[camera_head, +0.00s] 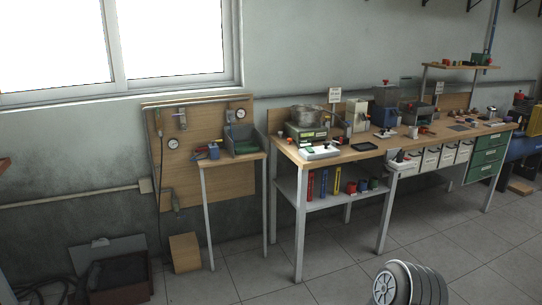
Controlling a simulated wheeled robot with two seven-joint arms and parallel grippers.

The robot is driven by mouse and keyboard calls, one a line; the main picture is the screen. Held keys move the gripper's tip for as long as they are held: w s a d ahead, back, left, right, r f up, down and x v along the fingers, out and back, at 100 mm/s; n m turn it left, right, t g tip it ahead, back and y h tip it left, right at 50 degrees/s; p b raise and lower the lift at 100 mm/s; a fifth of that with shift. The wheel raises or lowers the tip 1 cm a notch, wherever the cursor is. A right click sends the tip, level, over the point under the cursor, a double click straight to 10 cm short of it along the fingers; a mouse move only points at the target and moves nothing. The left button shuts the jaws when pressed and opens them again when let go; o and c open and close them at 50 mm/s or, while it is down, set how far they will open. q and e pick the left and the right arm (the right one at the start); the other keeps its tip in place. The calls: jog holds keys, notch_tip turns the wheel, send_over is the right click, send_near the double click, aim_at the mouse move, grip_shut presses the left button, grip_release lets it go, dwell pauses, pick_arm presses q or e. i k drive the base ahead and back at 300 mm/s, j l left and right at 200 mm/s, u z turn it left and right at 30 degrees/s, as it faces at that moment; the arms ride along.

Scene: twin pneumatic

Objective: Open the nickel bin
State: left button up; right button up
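A row of several white bins (431,160) hangs under the right half of the long workbench's top. They look shut, with small dark marks on their fronts. The labels are too small to read, so I cannot tell which one is the nickel bin. Neither gripper shows in the view. A ribbed grey cylinder (410,283) at the bottom edge looks like a part of my own arm, but no fingers show on it.
The long workbench (350,153) carries instruments and boxes. Green drawers (487,155) are at its right end. A small side table (231,160) stands left of it. Crates (118,276) lie on the floor at lower left. The tiled floor (340,262) before the workbench is clear.

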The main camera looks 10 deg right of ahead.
aim_at(429, 161)
jog(key=i+l+z, duration=0.25)
jog(key=z, duration=0.2)
jog(key=i+z, duration=0.45)
jog(key=i+l+z, duration=0.1)
jog(key=i+z, duration=0.3)
jog(key=i+j+z, duration=0.1)
jog(key=z, duration=0.35)
jog(key=i+j+z, duration=0.3)
jog(key=z, duration=0.15)
jog(key=i+l+z, duration=0.15)
jog(key=i+z, duration=0.3)
jog(key=i, duration=0.25)
jog(key=i+j+z, duration=0.15)
jog(key=i+z, duration=0.35)
jog(key=i, duration=0.25)
jog(key=u, duration=2)
